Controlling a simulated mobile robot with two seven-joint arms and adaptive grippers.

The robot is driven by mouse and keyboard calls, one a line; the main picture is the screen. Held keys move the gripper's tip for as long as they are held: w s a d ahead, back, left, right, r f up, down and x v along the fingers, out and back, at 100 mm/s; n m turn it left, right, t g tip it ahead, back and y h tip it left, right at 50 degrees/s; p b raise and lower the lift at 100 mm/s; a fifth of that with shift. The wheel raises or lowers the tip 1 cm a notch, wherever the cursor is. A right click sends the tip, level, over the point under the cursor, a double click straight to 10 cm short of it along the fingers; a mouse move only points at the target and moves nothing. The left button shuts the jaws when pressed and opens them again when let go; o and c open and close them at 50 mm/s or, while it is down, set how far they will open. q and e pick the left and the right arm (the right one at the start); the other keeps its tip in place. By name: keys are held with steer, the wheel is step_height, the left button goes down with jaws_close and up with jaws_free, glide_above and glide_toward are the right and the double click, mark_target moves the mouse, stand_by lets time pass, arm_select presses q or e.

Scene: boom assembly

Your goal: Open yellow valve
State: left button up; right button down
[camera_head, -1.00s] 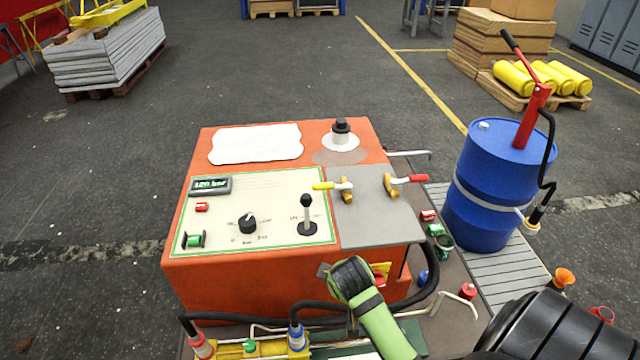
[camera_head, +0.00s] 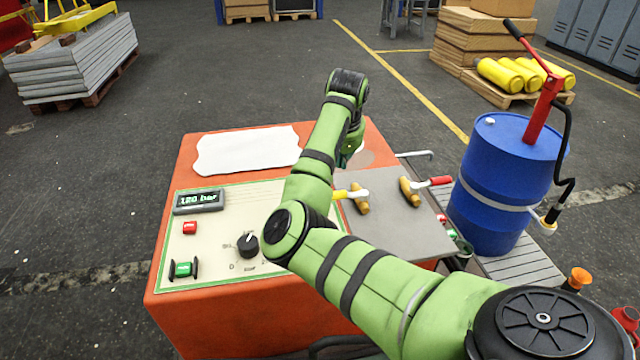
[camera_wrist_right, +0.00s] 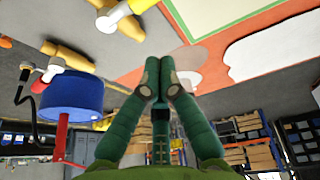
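The yellow valve (camera_head: 360,198) has a brass body, a pale lever and a yellow handle pointing left. It sits on the grey plate of the orange machine. Its yellow handle also shows at the top of the right wrist view (camera_wrist_right: 107,23). My right gripper (camera_head: 346,158) points down just behind the valve, partly hidden by my green arm. In the right wrist view its two green fingers (camera_wrist_right: 166,64) meet at the tips with nothing between them. It is apart from the valve. My left gripper is not in view.
A red-handled valve (camera_head: 411,191) stands right of the yellow one. The control panel (camera_head: 215,255) is left, partly covered by my forearm. A white sheet (camera_head: 247,150) lies on the machine top. A blue drum (camera_head: 497,185) with a red pump stands right.

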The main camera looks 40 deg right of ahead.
mark_target(345, 196)
steer(key=shift+y, duration=0.4)
steer(key=w+f, duration=0.1)
steer(key=f, duration=0.1)
steer(key=w+f, duration=0.2)
steer(key=f, duration=0.1)
steer(key=w+f, duration=0.1)
steer(key=f, duration=0.1)
steer(key=shift+w+f, duration=0.15)
steer(key=shift+w, duration=0.15)
steer(key=shift+f, duration=0.2)
steer(key=shift+s+a+r+p, duration=0.2)
steer(key=shift+s+a+p, duration=0.15)
steer(key=shift+s, duration=0.35)
steer(key=shift+s+a+r+p, duration=0.2)
steer(key=shift+s+a, duration=0.2)
steer(key=shift+s, duration=0.25)
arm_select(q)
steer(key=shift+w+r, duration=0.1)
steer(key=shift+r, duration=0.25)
arm_select(e)
steer(key=shift+s+a, duration=0.1)
steer(key=shift+s, duration=0.2)
